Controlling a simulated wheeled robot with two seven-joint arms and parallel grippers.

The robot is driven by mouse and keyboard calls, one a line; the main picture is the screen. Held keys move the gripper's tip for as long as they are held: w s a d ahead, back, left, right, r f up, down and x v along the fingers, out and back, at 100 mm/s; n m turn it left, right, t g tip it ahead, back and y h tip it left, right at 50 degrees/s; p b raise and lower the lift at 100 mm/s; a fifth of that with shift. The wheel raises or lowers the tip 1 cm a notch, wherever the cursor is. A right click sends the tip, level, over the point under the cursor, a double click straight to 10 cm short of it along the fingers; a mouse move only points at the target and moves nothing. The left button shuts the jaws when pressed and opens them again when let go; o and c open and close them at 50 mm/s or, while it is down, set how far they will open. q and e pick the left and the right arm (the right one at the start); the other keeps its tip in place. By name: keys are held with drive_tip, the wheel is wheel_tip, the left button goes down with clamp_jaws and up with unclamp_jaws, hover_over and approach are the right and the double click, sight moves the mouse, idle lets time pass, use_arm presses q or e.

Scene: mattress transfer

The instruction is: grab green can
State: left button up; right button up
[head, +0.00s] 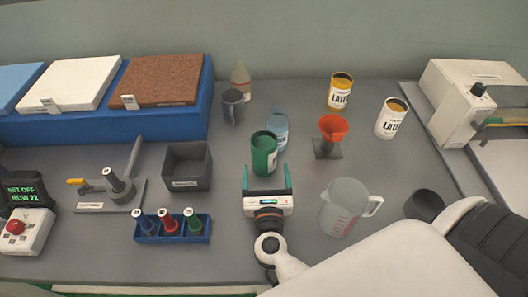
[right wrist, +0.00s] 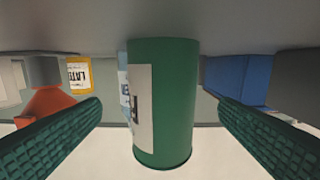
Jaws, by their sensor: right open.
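The green can (head: 264,155) stands upright on the grey bench in the middle of the head view, with a white label on its side. My right gripper (head: 266,182) is open just in front of it, its green fingers spread to either side of the can's near part. In the right wrist view the can (right wrist: 165,100) fills the middle between the two ridged fingers (right wrist: 160,128), with a gap on each side. No contact shows. My left gripper is out of view.
A clear bottle (head: 279,130) stands close behind the can. A dark open box (head: 187,167) is to the left, a clear jug (head: 343,206) to the right. An orange funnel (head: 333,127) on a stand and two LATEX tins (head: 341,92) are farther back right.

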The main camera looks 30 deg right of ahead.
sight(264, 147)
drive_tip(key=shift+w+d, duration=0.2)
drive_tip(key=shift+w, duration=0.2)
drive_tip(key=p+x, duration=0.2)
drive_tip(key=x, duration=0.3)
drive_tip(key=shift+a, duration=0.15)
drive_tip(key=shift+w, duration=0.25)
drive_tip(key=c, duration=1.4)
drive_tip(key=shift+r, duration=0.15)
drive_tip(key=shift+r+p, duration=1.25)
drive_tip(key=shift+r, duration=3.55)
drive_tip(key=shift+s+r, duration=0.1)
